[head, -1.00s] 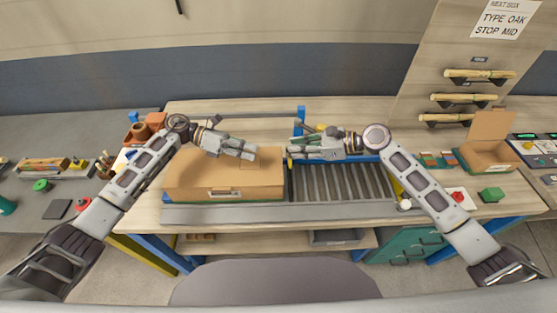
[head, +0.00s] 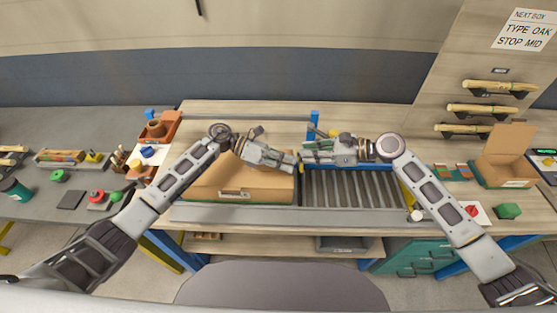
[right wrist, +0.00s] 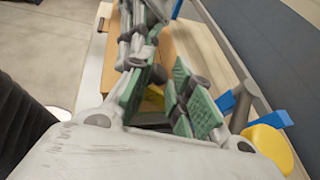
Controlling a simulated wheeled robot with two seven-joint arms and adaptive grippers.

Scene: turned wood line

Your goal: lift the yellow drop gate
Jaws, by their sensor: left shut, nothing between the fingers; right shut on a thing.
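The yellow drop gate shows only as a small yellow patch (right wrist: 152,99) between my right fingers in the right wrist view; most of it is hidden. In the head view the grippers cover that place. My right gripper (head: 308,157) is shut on it, at the box end of the roller conveyor (head: 350,187). My left gripper (head: 290,163) is shut and empty above the right edge of the cardboard box (head: 235,182), its tips close to my right fingertips. Whether the two grippers touch is unclear.
A blue post (head: 314,118) stands behind the grippers; a yellow round part (right wrist: 268,145) lies close to my right gripper in the wrist view. The bench behind the box is mostly clear.

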